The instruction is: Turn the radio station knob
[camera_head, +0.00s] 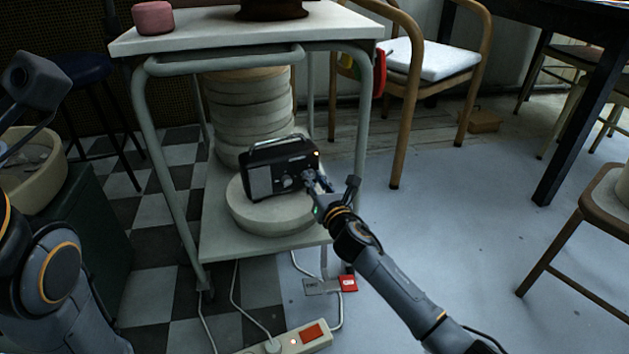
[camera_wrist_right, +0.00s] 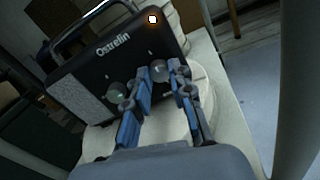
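The black radio (camera_head: 281,169) with a carry handle and a grey speaker grille sits on round plaster slabs on the cart's lower shelf. In the right wrist view the radio (camera_wrist_right: 110,62) shows the name "Ostrelin", a lit orange lamp and two round knobs. The left knob (camera_wrist_right: 114,93) is clear of the fingers. The right knob (camera_wrist_right: 159,71) lies between the fingertips of my right gripper (camera_wrist_right: 162,72). Its fingers are apart; contact with the knob is hard to tell. In the head view my right gripper (camera_head: 312,183) is at the radio's front right.
The cart's tabletop (camera_head: 215,33) is above the radio, and its metal legs flank the shelf. Stacked plaster discs (camera_head: 245,105) stand behind. A power strip (camera_head: 290,341) and cables lie on the floor in front. Open floor is at right, near a wooden chair (camera_head: 405,90).

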